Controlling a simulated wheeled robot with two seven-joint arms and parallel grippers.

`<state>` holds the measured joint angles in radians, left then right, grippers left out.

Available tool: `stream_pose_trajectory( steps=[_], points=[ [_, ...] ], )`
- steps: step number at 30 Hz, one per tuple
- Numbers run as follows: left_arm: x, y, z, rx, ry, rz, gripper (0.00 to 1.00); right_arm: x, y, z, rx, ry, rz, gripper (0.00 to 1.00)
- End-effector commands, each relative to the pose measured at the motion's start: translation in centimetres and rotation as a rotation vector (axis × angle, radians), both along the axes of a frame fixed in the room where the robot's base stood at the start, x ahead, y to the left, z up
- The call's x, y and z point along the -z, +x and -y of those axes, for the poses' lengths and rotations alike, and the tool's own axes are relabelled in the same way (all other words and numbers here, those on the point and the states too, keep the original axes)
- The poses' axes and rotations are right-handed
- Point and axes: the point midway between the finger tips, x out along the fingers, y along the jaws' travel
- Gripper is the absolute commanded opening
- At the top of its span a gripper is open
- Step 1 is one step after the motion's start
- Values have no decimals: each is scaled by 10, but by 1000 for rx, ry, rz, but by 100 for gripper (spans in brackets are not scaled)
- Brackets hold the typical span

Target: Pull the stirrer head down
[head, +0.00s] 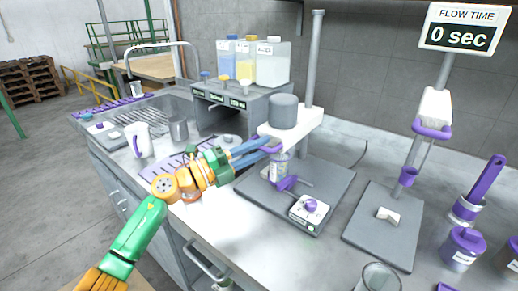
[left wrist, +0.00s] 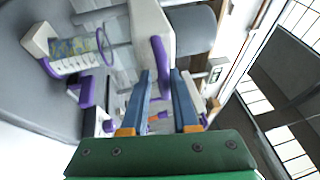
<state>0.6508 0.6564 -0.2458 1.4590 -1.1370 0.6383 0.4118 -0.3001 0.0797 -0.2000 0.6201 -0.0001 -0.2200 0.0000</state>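The stirrer head (head: 307,120) is a white arm with a grey motor cylinder (head: 284,111), raised on a tall grey post (head: 313,60). A purple handle (head: 271,146) is at its front end. My left gripper (head: 268,146) reaches it from the left, its blue fingers on either side of the handle. A clear vessel (head: 278,168) stands under the head. My right gripper is not in view.
A white control box with a purple knob (head: 311,206) sits on the stirrer's grey base (head: 335,190). A flow-time stand (head: 385,220) is to the right. A bottle rack (head: 240,105) stands behind. A glass beaker (head: 378,277) is at the front edge.

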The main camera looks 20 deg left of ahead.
Motion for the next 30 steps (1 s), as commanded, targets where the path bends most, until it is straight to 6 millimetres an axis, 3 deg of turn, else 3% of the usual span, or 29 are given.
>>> stream_pose_trajectory(
  steps=[4,9,14,30],
  points=[
    [4,-7,-8,-3,1,0,27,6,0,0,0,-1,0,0],
    [14,-35,-32,-2,6,-1,27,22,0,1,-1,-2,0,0],
    [14,-50,-46,-1,3,0,27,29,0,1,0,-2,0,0],
    [11,-52,-48,0,0,0,27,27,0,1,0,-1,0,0]
  ],
)
